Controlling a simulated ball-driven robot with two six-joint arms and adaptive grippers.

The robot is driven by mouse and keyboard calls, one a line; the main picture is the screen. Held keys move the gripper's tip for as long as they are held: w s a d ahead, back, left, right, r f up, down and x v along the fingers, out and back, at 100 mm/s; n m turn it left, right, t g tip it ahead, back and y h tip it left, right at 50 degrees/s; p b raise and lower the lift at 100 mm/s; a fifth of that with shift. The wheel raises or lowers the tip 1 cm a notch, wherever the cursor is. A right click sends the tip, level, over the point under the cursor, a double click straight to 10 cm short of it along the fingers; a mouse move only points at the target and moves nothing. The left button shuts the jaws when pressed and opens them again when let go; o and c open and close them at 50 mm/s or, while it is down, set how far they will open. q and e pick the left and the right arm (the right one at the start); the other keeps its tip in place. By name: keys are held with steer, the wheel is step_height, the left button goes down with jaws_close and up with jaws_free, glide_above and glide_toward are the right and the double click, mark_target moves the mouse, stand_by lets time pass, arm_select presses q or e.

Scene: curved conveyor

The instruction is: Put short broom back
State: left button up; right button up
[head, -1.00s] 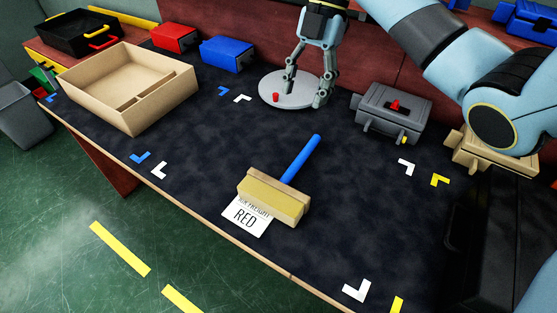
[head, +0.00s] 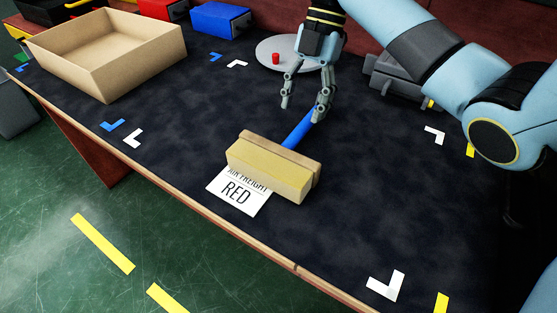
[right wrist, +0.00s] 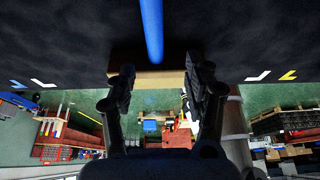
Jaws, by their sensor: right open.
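The short broom lies on the dark worktop, its tan brush head (head: 270,168) toward the front edge and its blue handle (head: 297,134) pointing up and right. The head partly covers a white card (head: 237,194) reading "RED". My right gripper (head: 303,110) is open above the handle's far end, with one finger in front of the handle. In the right wrist view the blue handle (right wrist: 152,30) runs ahead, between the lines of the two open fingers (right wrist: 160,82); the gap to it is hard to judge. My left gripper is not in view.
An open cardboard box (head: 105,55) stands at the left. A grey round plate with a red piece (head: 275,58) is behind the gripper. A blue box (head: 220,19) and a grey case (head: 395,78) stand at the back. The worktop right of the broom is clear.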

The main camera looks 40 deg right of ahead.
mark_target(291, 138)
steer(key=x, duration=0.8)
steer(key=shift+w+a+f, duration=0.1)
steer(key=shift+w+f, duration=0.05)
steer(key=shift+w, duration=0.2)
jaws_close()
